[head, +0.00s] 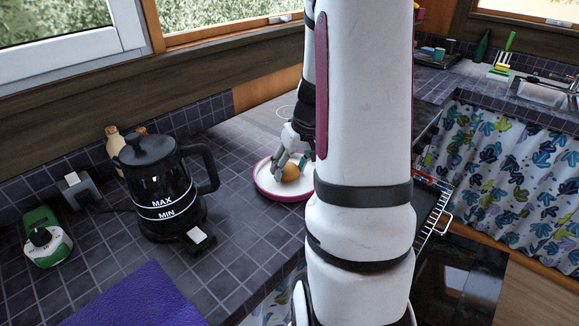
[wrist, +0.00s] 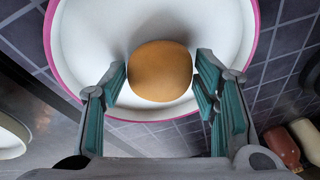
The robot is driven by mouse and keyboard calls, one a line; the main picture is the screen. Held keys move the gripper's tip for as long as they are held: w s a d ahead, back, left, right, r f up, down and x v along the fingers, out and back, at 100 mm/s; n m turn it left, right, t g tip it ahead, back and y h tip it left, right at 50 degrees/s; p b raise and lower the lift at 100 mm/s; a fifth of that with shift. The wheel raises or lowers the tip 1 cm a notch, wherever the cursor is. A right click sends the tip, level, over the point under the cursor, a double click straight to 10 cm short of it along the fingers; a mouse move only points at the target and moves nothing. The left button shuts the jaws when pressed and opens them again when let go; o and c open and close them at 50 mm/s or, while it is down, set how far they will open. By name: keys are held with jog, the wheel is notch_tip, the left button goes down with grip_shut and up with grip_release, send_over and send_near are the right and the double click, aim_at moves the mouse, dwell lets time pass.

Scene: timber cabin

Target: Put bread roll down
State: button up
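The bread roll (head: 290,173) is round and golden brown. It sits on a white plate with a pink rim (head: 262,187) on the tiled counter. In the wrist view the roll (wrist: 160,72) lies on the plate's white surface (wrist: 225,25), between the two teal finger pads. My gripper (wrist: 161,75) is open around the roll, with a narrow gap showing at each side. In the head view my gripper (head: 289,163) reaches down over the plate, and my arm hides the plate's right part.
A black kettle (head: 160,190) stands left of the plate. A green-and-white device (head: 46,238) and a purple mat (head: 135,300) are further left and in front. A white wire rack (head: 440,205) is right of my arm. Bottles (wrist: 295,140) show at the wrist view's lower right.

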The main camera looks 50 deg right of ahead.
jog(key=shift+o, duration=0.3)
jog(key=shift+r, duration=0.2)
jog(key=p+v, duration=0.1)
jog(key=v, duration=1.1)
jog(key=a+r+n, duration=0.1)
jog(key=a+r, duration=0.2)
jog(key=a, duration=0.6)
jog(key=a+r+n, duration=0.1)
jog(key=a+r, duration=0.3)
jog(key=a, duration=0.5)
jog(key=s+a+n, duration=0.2)
jog(key=s+a, duration=0.9)
jog(key=a, duration=0.1)
jog(key=shift+r+n+t, duration=0.3)
jog(key=shift+r+t, duration=0.1)
jog(key=shift+r, duration=0.1)
jog(key=shift+a, duration=0.1)
